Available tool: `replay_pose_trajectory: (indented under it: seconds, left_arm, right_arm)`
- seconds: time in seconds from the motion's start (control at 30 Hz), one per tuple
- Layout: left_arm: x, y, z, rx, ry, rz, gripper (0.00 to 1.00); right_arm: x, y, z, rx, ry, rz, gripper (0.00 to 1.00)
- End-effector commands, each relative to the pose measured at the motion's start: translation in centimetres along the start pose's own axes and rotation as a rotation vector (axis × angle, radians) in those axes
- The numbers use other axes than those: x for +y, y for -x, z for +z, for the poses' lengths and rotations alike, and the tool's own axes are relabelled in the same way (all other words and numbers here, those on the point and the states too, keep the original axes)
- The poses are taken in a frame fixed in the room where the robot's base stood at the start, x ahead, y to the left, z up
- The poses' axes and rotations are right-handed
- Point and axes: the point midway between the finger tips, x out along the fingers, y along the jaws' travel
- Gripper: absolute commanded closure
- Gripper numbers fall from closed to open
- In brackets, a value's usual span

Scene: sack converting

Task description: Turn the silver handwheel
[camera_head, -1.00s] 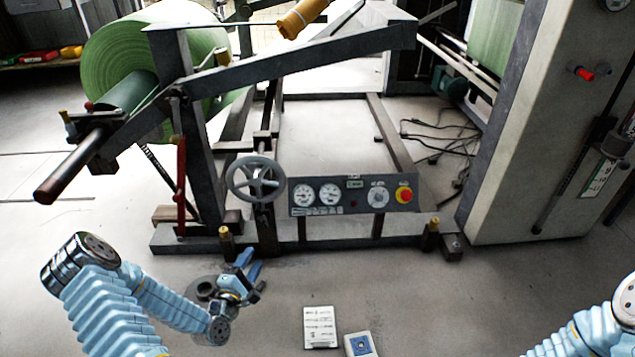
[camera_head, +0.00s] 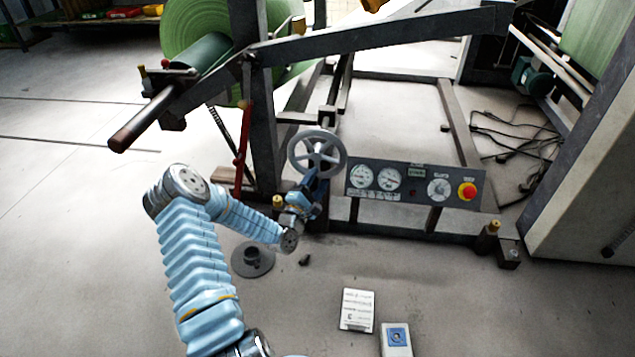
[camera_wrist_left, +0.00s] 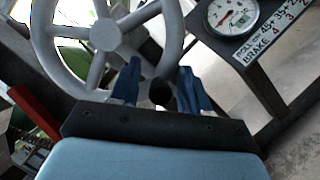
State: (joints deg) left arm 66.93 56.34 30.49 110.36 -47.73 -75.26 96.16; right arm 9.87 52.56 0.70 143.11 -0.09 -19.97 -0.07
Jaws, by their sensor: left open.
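The silver handwheel (camera_head: 317,153) is a spoked grey wheel on the machine frame, left of the gauge panel. It also fills the top left of the left wrist view (camera_wrist_left: 92,68). My left gripper (camera_head: 312,186) is just below the wheel in the head view, its blue fingers pointing up at the lower rim. In the left wrist view the open fingers (camera_wrist_left: 156,88) stand apart around a dark round knob-like end (camera_wrist_left: 160,92), close to the rim's lower right. I cannot tell whether they touch it. My right gripper is not in view.
A gauge panel (camera_head: 415,186) with a red button sits right of the wheel. A green roll (camera_head: 200,30) and a red lever (camera_head: 241,150) are to the left. A white card (camera_head: 357,310) and a box (camera_head: 396,340) lie on open floor.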

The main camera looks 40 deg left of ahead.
Motion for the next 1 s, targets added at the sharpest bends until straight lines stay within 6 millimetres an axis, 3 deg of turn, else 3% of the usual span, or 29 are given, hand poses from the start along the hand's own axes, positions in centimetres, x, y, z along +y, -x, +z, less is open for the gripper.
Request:
replay_pose_trajectory:
  seconds: [0.33, 0.63, 1.0]
  left_arm:
    - [-0.02, -0.48, 0.03, 0.000, 0.000, -0.001, 0.53]
    - [0.00, -0.46, 0.00, 0.001, 0.000, 0.000, 0.99]
    - [0.25, -0.24, -0.35, 0.006, 0.009, 0.008, 1.00]
  right_arm:
    - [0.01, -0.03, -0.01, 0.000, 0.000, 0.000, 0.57]
    - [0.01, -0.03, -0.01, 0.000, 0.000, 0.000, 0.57]
    - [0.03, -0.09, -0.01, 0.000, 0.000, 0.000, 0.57]
